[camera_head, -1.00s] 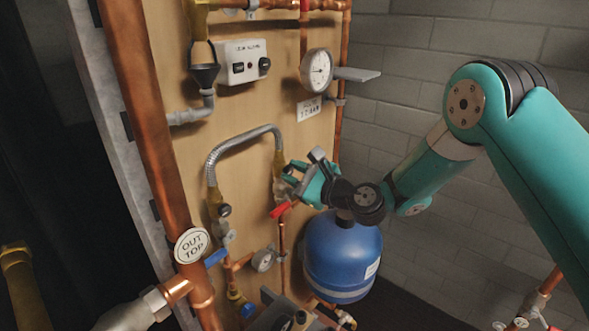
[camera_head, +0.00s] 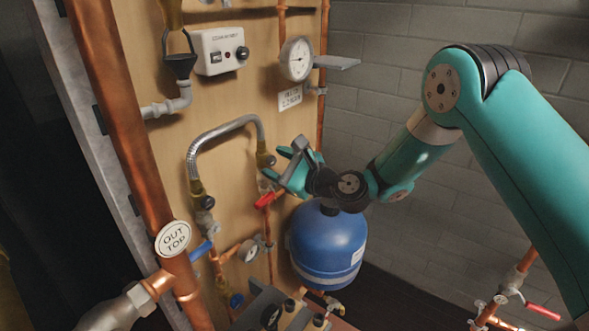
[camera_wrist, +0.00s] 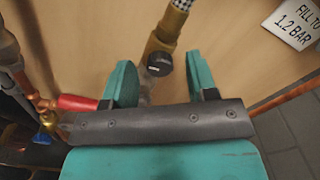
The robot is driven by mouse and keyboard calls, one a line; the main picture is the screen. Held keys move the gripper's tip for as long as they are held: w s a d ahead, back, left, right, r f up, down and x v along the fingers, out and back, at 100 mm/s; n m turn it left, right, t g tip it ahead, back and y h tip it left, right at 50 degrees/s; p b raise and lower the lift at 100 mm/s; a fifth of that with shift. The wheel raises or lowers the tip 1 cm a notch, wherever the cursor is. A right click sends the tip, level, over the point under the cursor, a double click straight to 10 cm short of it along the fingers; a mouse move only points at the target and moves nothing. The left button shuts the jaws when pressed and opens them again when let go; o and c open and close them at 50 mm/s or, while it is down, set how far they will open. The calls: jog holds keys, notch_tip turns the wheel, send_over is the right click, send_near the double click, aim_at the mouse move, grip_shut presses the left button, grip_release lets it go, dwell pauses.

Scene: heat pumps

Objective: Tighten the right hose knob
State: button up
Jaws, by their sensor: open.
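The braided hose (camera_head: 222,133) arches between two brass fittings on the wooden board in the head view. The right hose knob (camera_head: 267,161) is a small black knob on the right brass fitting. In the wrist view the black knob (camera_wrist: 160,63) sits ahead of the fingers, between their lines. My gripper (camera_head: 278,165) is beside the right fitting in the head view. In the wrist view its teal fingers (camera_wrist: 162,85) are apart with nothing held; I cannot tell whether either touches the fitting.
A red valve handle (camera_head: 267,199) sits just below the gripper and also shows left of the fingers in the wrist view (camera_wrist: 77,103). The blue tank (camera_head: 328,245) stands below my wrist.

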jog(key=b+v, duration=1.2)
jog(key=v, duration=0.5)
jog(key=shift+s+d, duration=0.1)
jog(key=s+a+n+g+h+p, duration=0.1)
jog(key=s+a+n+g, duration=0.25)
jog(key=s+n, duration=0.3)
jog(key=s+a+n+g+h, duration=0.1)
jog(key=s+a+n+g, duration=0.3)
jog(key=n, duration=0.4)
jog(key=s+d+n+g+h+p, duration=0.1)
jog(key=s+d+n+g+h, duration=0.2)
jog(key=s+d+n+h, duration=0.5)
jog(key=s+d+n, duration=0.2)
jog(key=s+n, duration=0.1)
jog(key=s, duration=0.3)
jog(key=shift+f+n, duration=0.35)
jog(key=shift+f, duration=0.05)
